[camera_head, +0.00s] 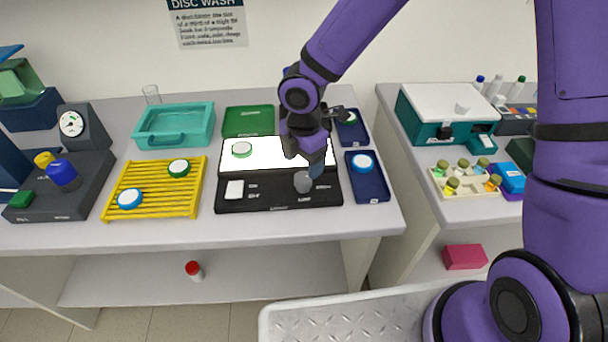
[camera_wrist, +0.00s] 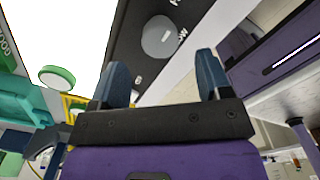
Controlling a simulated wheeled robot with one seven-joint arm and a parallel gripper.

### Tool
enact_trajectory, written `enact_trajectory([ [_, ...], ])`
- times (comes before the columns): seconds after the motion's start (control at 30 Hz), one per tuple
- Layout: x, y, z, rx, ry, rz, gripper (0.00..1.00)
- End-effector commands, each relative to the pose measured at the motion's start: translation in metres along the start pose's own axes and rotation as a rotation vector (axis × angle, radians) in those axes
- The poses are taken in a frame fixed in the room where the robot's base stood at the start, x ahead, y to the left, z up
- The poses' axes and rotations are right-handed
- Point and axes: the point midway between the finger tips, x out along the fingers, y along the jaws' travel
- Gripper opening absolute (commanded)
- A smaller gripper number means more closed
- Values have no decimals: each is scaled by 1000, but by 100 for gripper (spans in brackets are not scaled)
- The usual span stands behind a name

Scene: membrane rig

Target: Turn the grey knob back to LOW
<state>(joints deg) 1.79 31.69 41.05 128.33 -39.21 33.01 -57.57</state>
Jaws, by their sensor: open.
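The grey knob (camera_head: 303,182) sits on the right part of the black front panel of the lightbox (camera_head: 270,200). In the wrist view the round grey knob (camera_wrist: 158,38) shows ahead of my fingertips, with a small pale mark on its face and partly cut-off lettering beside it. Which setting it points to is not clear. My gripper (camera_wrist: 162,72) is open and empty, its two blue fingers apart, one toward each side of the knob. In the head view my gripper (camera_head: 316,171) is just above and behind the knob. Whether it touches is not clear.
The lit white plate bears a green-rimmed disc (camera_head: 242,149). A white switch (camera_head: 234,190) is left on the panel. A yellow rack (camera_head: 155,205) with two discs stands left. Blue trays (camera_head: 367,190) with discs stand close on the right. A green tray (camera_head: 250,121) lies behind.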

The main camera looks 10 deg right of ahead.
Motion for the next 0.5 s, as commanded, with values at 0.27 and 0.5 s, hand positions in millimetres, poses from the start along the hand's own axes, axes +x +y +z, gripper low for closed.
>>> enact_trajectory([
  [0.27, 41, 0, 0, -2, 0, -1, 71],
  [0.5, 52, 0, 0, 0, -1, 0, 71],
])
